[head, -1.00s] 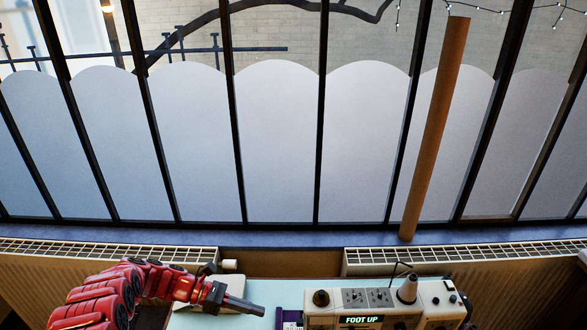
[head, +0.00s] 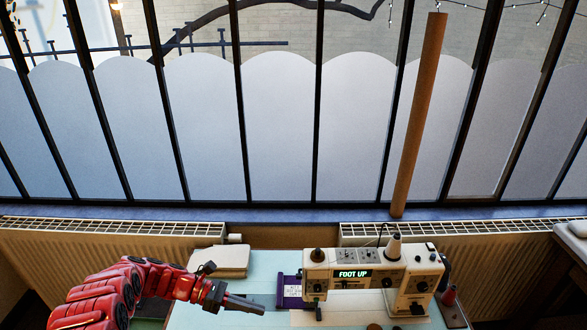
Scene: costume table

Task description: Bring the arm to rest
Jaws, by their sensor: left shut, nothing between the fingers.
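My left gripper (head: 243,304) is at the end of my red arm, which comes in from the lower left. It is shut and empty, pointing right, over the left part of the pale blue table (head: 262,263). The gripper is to the left of a purple object and the sewing machine, apart from both. My right gripper does not show.
A cream sewing machine (head: 374,266) with a "FOOT UP" display stands on the table's right part. A purple object (head: 291,290) lies at its left. A pale box-like stack (head: 219,260) is behind my gripper. Radiators (head: 110,228) and a window stand behind; a brown tube (head: 418,118) leans there.

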